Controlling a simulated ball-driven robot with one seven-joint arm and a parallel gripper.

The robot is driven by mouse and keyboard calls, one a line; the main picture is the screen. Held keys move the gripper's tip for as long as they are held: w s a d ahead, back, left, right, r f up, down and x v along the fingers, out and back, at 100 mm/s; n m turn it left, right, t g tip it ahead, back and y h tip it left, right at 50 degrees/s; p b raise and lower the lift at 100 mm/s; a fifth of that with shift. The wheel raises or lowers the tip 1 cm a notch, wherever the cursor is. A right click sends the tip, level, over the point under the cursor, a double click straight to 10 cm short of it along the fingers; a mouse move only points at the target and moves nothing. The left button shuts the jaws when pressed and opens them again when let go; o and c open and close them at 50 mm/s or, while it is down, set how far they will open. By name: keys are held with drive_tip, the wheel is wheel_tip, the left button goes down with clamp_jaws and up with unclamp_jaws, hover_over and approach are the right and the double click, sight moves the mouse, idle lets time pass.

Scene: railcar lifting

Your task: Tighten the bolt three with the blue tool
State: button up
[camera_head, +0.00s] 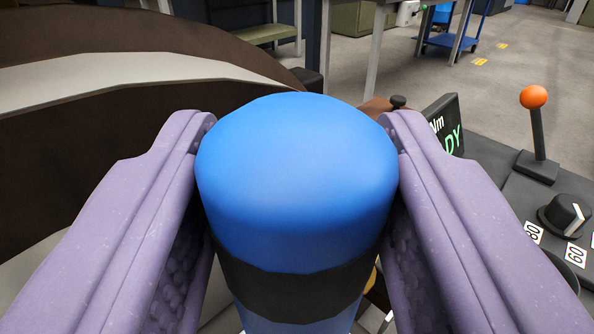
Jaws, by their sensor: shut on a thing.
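My gripper (297,140) has two purple fingers, one on each side of the blue tool (295,165). It is shut on the tool, which has a rounded blue top and a black band lower down. The tool fills the middle of the view and its rounded end points up toward the camera. Its lower end is out of view. No bolt can be made out; the area below and behind the tool is hidden by the tool and fingers.
A large brown curved part with a pale band (120,75) fills the left. At right a dark console (500,185) carries an orange-knobbed lever (534,110), a black dial (564,214) and a display (446,125) showing "Nm" and "DY". Behind are a blue cart (455,42) and open floor.

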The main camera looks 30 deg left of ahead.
drive_tip(key=shift+f+b, duration=0.35)
drive_tip(key=shift+f, duration=0.05)
idle(1.1)
drive_tip(key=shift+r+p, duration=1.9)
drive_tip(key=shift+r, duration=1.65)
